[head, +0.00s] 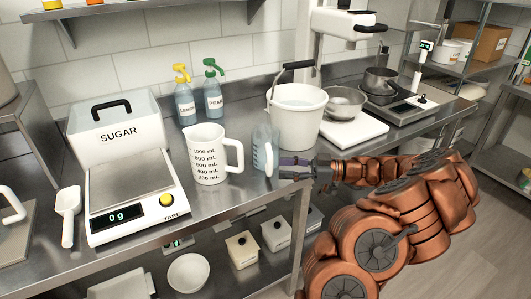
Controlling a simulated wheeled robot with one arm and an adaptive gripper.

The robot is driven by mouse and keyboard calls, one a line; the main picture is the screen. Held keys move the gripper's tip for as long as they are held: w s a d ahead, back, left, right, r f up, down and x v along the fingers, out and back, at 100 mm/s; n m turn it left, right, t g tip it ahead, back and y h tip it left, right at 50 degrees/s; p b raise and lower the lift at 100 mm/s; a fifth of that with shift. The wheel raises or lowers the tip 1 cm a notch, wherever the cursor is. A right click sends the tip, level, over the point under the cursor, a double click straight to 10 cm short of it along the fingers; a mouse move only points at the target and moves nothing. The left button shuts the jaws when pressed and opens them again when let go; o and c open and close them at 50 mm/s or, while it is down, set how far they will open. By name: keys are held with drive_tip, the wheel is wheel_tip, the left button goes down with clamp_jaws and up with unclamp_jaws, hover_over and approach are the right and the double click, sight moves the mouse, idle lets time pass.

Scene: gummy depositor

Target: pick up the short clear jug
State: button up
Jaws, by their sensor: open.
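The clear jug (263,146) stands upright on the steel counter, right of the white measuring jug (206,157). It is see-through and bluish, with a whitish handle on its near side. My gripper (284,168) is at the counter's front edge, just right of the clear jug, with its fingers pointing left at it. The gripper is open and holds nothing. I cannot tell whether the fingertips touch the jug.
A white bucket (297,122) stands close behind my gripper. The sugar bin (117,134), the scale (133,213) and a white scoop (68,208) are at the left. Two spray bottles (214,95) stand at the back. A lower shelf holds a white bowl (188,273).

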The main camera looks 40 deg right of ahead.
sight(270, 174)
drive_tip(key=p+x, duration=0.2)
drive_tip(key=x, duration=0.2)
drive_tip(key=shift+w+d, duration=0.1)
drive_tip(key=shift+w, duration=0.2)
drive_tip(key=shift+w+a, duration=0.3)
drive_tip(key=shift+a, duration=0.05)
clamp_jaws()
